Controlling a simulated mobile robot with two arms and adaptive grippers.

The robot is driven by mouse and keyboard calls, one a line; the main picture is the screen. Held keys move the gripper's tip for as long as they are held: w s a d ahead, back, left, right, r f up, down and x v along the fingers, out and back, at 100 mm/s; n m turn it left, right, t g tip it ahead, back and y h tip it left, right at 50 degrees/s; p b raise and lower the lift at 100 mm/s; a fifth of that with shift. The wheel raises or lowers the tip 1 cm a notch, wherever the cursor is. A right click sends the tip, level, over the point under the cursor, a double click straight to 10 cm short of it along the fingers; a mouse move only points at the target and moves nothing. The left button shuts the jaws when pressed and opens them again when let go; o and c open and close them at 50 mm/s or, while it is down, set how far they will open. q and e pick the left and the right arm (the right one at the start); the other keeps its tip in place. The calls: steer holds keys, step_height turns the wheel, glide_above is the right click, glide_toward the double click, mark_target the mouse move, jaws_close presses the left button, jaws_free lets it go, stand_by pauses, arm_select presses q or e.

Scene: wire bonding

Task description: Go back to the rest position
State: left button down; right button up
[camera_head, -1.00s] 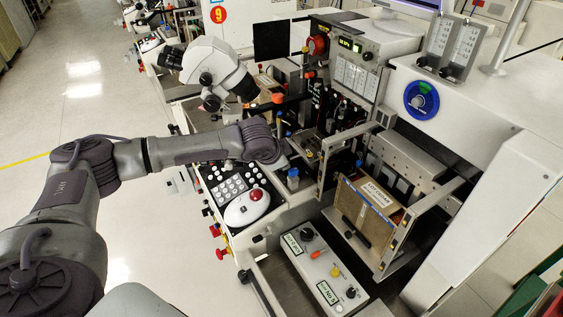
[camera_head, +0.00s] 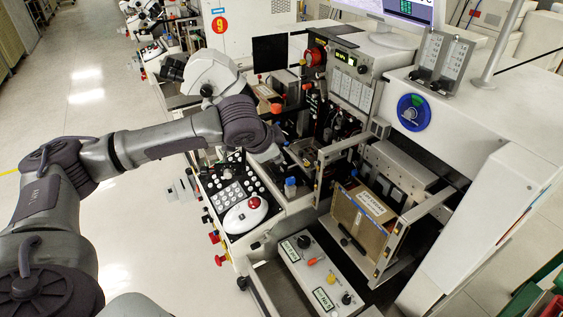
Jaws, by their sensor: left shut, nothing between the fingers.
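My left arm comes in from the left and reaches across to the wire bonding machine. My left gripper (camera_head: 276,157) is at the end of it, above the machine's work area, just beyond the keypad panel. It is small and partly hidden by the wrist; its fingers look shut, and I see nothing held. The white microscope (camera_head: 212,72) stands behind the wrist, which covers its lower part. My right gripper is not in view.
The keypad (camera_head: 231,184) and a white trackball unit with a red ball (camera_head: 246,214) lie below my forearm. The floor at left is clear.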

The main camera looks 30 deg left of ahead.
arm_select(q)
steer(key=s+d+f+g+h, duration=0.1)
steer(key=s+d+f+h, duration=0.1)
steer(key=s+d+f, duration=0.6)
steer(key=s+d+f+h, duration=0.1)
steer(key=s+d+f, duration=0.55)
steer(key=d, duration=0.35)
steer(key=s+a+f+n+g+y, duration=0.1)
steer(key=s+a+f+n, duration=0.2)
steer(key=s, duration=0.5)
steer(key=s+a+f+n+g+y, duration=0.1)
steer(key=s+a+f+n+g, duration=0.1)
steer(key=s+a+n, duration=0.35)
steer(key=s+d+f+m+g+b, duration=0.1)
steer(key=s+f+m+b, duration=0.2)
steer(key=f, duration=2.7)
steer(key=s+a+f+g+b, duration=0.1)
steer(key=s+a+f, duration=0.1)
steer(key=s+f, duration=1.5)
steer(key=shift+s+a+n+y, duration=0.15)
steer(key=shift+a+n+y, duration=0.25)
steer(key=shift+n, duration=0.05)
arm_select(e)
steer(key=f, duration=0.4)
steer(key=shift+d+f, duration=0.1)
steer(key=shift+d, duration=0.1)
